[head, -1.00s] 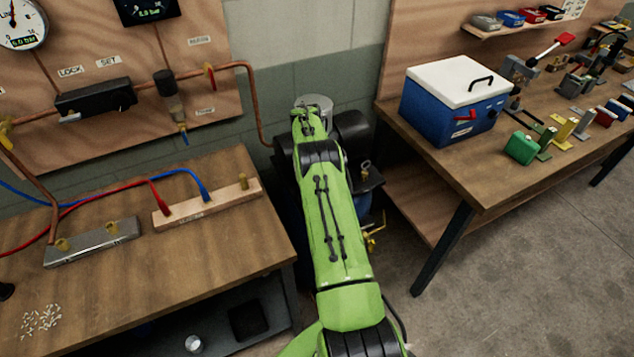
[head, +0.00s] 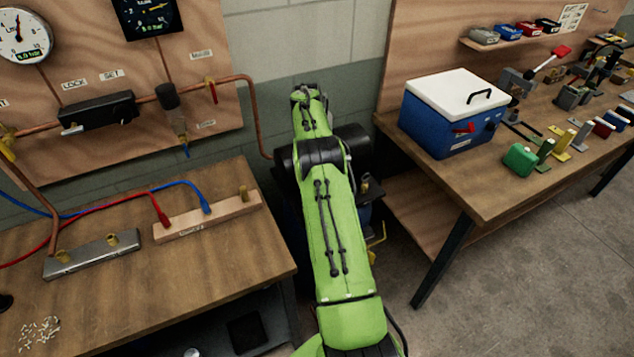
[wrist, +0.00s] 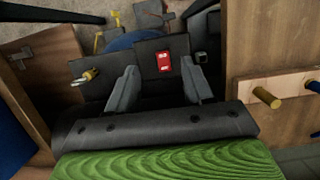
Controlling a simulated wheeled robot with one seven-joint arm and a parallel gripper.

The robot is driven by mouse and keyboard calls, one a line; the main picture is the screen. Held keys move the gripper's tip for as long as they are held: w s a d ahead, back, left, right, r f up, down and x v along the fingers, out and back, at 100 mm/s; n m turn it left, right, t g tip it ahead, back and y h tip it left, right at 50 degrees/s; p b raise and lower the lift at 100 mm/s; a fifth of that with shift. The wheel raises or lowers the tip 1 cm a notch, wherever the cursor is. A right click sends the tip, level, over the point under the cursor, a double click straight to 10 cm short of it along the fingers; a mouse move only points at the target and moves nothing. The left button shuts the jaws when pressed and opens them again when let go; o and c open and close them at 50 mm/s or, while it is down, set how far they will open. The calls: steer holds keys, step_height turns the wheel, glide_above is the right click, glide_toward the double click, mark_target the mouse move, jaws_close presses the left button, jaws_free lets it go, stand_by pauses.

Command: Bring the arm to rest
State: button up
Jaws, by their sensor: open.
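My green arm reaches forward between the two benches in the head view, and its far end hides my gripper there. In the wrist view my gripper (wrist: 163,90) shows with its two grey fingers apart. No object is between the fingertips. Beyond them is a dark surface with a red item (wrist: 164,62) on it, and a brass fitting (wrist: 88,76) lies left of the fingers. I cannot tell how far these are from the fingertips.
The left bench (head: 120,290) carries a metal bar (head: 92,255) and a wooden block (head: 208,217) with red and blue hoses. A blue cooler with a white lid (head: 452,115) stands on the right bench (head: 500,190). Gauges and copper piping are on the wall panel. Floor (head: 530,290) is clear at right.

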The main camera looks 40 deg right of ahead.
steer(key=shift+r, duration=0.25)
stand_by(0.3)
steer(key=s+a+r+n+t+h, duration=0.1)
steer(key=s+a+r+t, duration=0.1)
steer(key=a+r, duration=0.7)
steer(key=s+a+r+t+h, duration=0.1)
steer(key=s+a+r+t, duration=0.15)
steer(key=a+r, duration=0.65)
steer(key=s+a+r+n+t, duration=0.1)
steer(key=s+a+r, duration=0.2)
steer(key=s, duration=0.2)
steer(key=s+a+r+t, duration=0.1)
steer(key=s+a+r, duration=0.1)
steer(key=s+a, duration=0.15)
steer(key=s+a+f+t, duration=0.1)
steer(key=s+a+f, duration=0.1)
steer(key=s, duration=0.4)
steer(key=s+a+f+n+t+y, duration=0.1)
steer(key=s+a+f, duration=0.1)
steer(key=s, duration=0.4)
steer(key=shift+s+a+f, duration=0.25)
steer(key=shift+s+a, duration=0.15)
steer(key=shift+a, duration=0.4)
